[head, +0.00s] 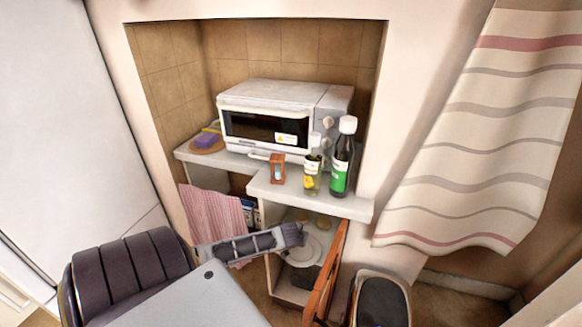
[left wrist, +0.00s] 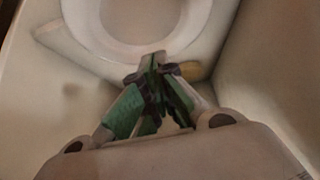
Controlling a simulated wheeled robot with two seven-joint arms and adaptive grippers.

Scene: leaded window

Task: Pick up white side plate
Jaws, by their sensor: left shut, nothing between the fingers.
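The white side plate (head: 313,254) lies inside the open lower cabinet, below the counter, in the head view. Part of it is hidden by my left arm. In the left wrist view the plate's broad pale rim (left wrist: 88,28) fills the top and is cut by the frame edge. My left gripper (head: 296,234) reaches into the cabinet opening from the left. In the left wrist view its green-padded fingers (left wrist: 152,62) are together and empty at the plate's near rim. I cannot tell whether they touch it. My right gripper is not in view.
A yellowish item (left wrist: 190,71) lies beside the fingertips. The counter (head: 322,204) overhangs the cabinet and holds bottles (head: 341,165) and a small hourglass (head: 277,168). An orange-brown door (head: 326,277) stands open at the cabinet's right. A bin (head: 381,300) stands further right.

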